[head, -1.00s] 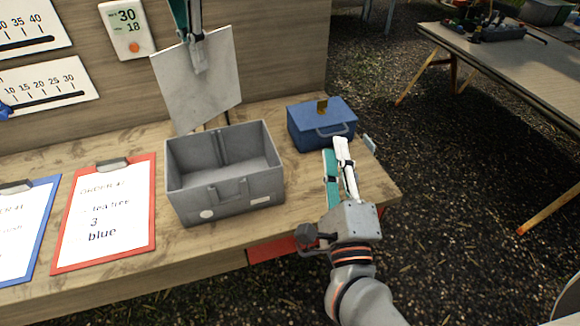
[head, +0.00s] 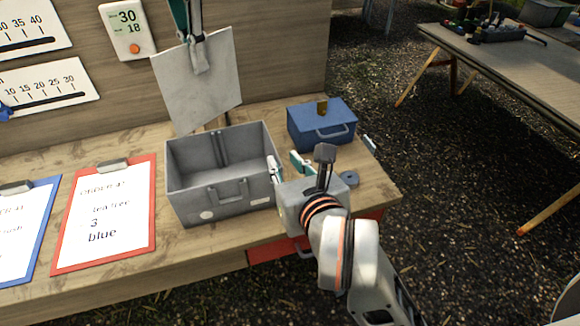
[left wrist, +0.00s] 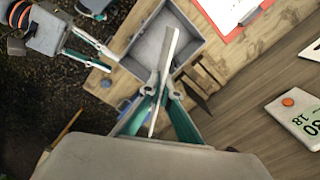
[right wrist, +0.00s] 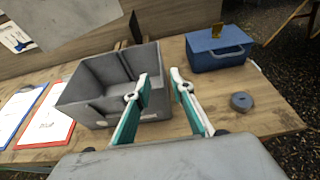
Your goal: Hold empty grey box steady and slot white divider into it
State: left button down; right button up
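The empty grey box (head: 207,199) stands upright on the wooden bench; it also shows in the left wrist view (left wrist: 186,58) and right wrist view (right wrist: 80,113). My left gripper (head: 201,68) is shut on the top edge of the white divider (head: 195,95), which hangs slightly tilted above the box's back. In the left wrist view the divider (left wrist: 170,52) appears nearly edge-on. My right gripper (right wrist: 158,83) is open beside the box's right wall, one finger close to that wall. I cannot tell whether that finger touches it.
A blue case (head: 318,127) with a handle sits behind right. A small grey disc (right wrist: 241,102) lies right of my right gripper. Red (head: 105,215) and blue (head: 32,225) clipboards lie left of the box. A panel wall (head: 270,50) rises behind the bench.

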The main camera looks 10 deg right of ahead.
aim_at(274, 147)
jog(key=x, duration=0.9)
jog(key=shift+w+f, duration=0.1)
jog(key=shift+w, duration=0.2)
grip_shut()
